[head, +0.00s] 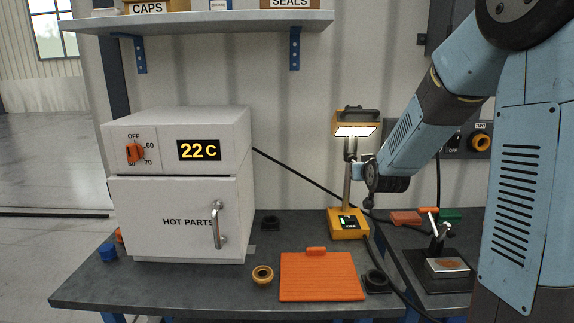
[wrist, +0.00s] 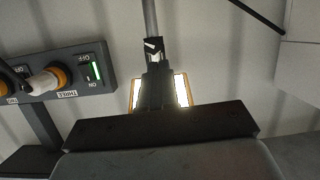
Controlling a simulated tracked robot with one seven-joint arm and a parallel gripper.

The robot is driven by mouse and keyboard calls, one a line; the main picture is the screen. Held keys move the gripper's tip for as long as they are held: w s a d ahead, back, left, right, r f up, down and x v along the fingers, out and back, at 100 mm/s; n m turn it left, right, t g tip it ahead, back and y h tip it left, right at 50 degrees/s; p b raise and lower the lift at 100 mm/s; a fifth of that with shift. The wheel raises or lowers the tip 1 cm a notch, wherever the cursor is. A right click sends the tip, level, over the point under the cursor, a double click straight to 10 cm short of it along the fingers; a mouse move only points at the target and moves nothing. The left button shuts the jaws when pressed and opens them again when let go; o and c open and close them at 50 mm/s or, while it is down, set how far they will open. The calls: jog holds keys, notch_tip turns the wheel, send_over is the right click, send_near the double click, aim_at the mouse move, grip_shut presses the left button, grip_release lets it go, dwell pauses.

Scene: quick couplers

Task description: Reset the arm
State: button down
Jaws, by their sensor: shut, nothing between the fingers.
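My gripper (head: 369,204) is at the end of my blue arm, which reaches in from the upper right. It hangs in front of the wall, just right of the lamp's post, above the bench. In the wrist view my gripper (wrist: 153,46) shows as dark fingers together, with nothing visible between them. The lit yellow lamp (head: 355,129) stands behind it, and its glowing head (wrist: 182,90) shows on both sides of the fingers. I cannot tell from these views whether the gripper touches the lamp's post.
A white HOT PARTS oven (head: 165,190) reading 22 C stands at left. An orange mat (head: 320,277), a brass ring (head: 262,276) and dark blocks lie on the bench (head: 190,290). A small stand (head: 447,266) is at right. A switch panel (wrist: 60,80) is on the wall.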

jog(key=s+r+g, duration=0.2)
jog(key=s+g, duration=0.1)
jog(key=s, duration=1)
jog(key=s+r+g, duration=0.2)
jog(key=s+g, duration=0.1)
jog(key=s, duration=0.9)
jog(key=s+d+r+m+g, duration=0.1)
jog(key=s+r+g, duration=0.1)
jog(key=s, duration=1.1)
jog(key=shift+s+g+h, duration=0.3)
jog(key=shift+s+g, duration=0.05)
jog(key=shift+g, duration=0.15)
